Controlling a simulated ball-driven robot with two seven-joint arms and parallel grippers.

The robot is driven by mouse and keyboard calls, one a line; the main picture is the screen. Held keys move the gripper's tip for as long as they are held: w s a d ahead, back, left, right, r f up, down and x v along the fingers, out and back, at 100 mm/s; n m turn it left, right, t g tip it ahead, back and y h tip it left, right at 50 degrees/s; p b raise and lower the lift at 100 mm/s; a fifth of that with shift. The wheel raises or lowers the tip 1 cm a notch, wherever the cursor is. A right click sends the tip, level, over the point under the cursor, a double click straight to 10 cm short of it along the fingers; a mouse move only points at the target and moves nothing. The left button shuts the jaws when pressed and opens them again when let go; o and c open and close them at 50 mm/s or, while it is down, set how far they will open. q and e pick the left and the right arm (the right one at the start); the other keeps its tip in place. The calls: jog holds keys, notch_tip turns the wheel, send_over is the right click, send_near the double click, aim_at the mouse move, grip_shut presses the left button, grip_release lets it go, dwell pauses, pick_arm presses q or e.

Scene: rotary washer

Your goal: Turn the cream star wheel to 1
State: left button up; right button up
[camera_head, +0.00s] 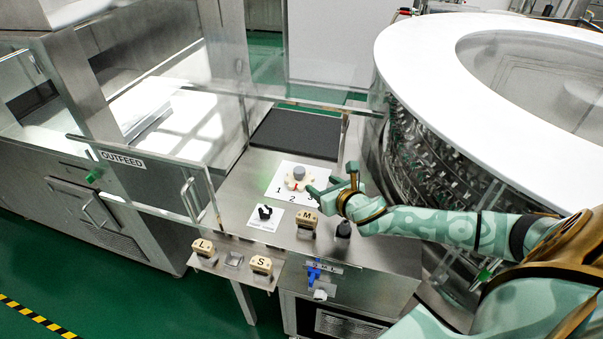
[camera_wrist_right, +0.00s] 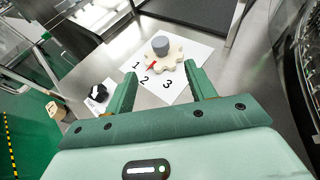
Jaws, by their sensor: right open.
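The cream star wheel (camera_head: 306,184) lies on a white card (camera_head: 287,170) printed 1, 2 and 3, with a grey round hub on top. It also shows in the right wrist view (camera_wrist_right: 175,58). Its red pointer (camera_wrist_right: 152,66) points roughly toward the 2. My right gripper (camera_head: 322,186) is open, just to the right of the wheel in the head view. In the right wrist view its fingers (camera_wrist_right: 160,71) are spread, with the wheel ahead between their tips; contact cannot be told. My left gripper is not in view.
A black knob (camera_head: 265,212) on a smaller white card stands near the wheel. Cream blocks marked M (camera_head: 306,218), L (camera_head: 203,247) and S (camera_head: 261,264) stand closer to the front. A clear guard (camera_head: 150,190) is at left, the large round washer (camera_head: 420,60) at right.

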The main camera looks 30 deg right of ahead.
aim_at(302, 172)
jog(key=b+x, duration=0.3)
jog(key=x, duration=0.9)
jog(key=shift+f+b, duration=0.1)
jog(key=shift+b, duration=0.2)
jog(key=shift+w+f, duration=0.2)
jog(key=shift+w, duration=0.45)
jog(key=c, duration=1)
